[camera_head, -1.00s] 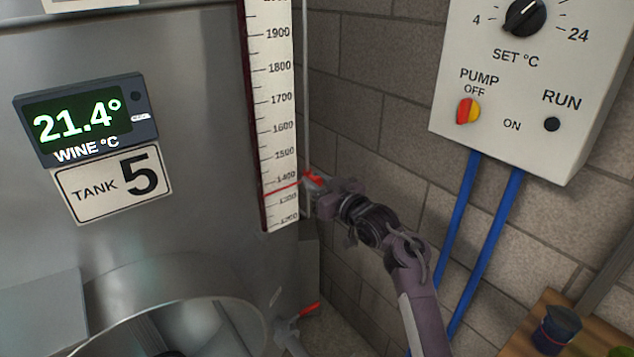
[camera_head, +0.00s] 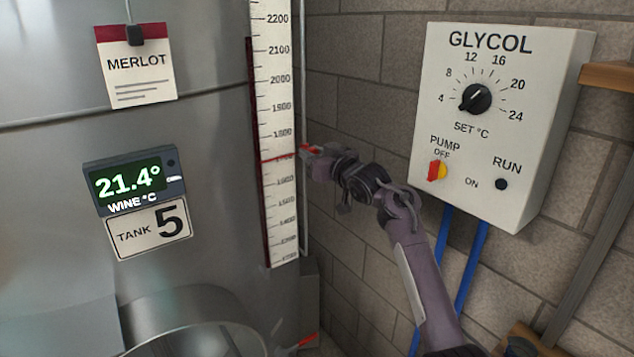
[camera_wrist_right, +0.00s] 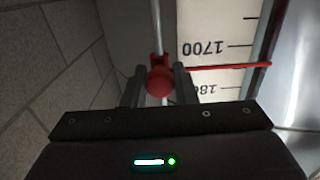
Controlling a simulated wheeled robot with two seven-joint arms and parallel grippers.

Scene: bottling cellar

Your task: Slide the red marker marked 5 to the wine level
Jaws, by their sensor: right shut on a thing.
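The red marker (camera_wrist_right: 160,79) rides on a thin upright rod beside the white scale; its red pointer crosses the scale. In the right wrist view, where the numbers are upside down, the pointer lies between 1700 and 1800. In the head view the marker (camera_head: 308,149) shows at the scale's right edge. My right gripper (camera_head: 312,158) is shut on its round knob, one finger on each side in the right wrist view (camera_wrist_right: 159,84). The dark red wine column (camera_head: 256,130) runs along the scale's left edge; its top is a little above 2100, well above the pointer. My left gripper is not in view.
The scale (camera_head: 275,100) stands against the steel tank (camera_head: 50,250) with its "5" plate (camera_head: 148,232). The grey glycol box (camera_head: 550,130) hangs on the brick wall at right, with blue pipes (camera_head: 470,265) below. The rod above the marker looks clear.

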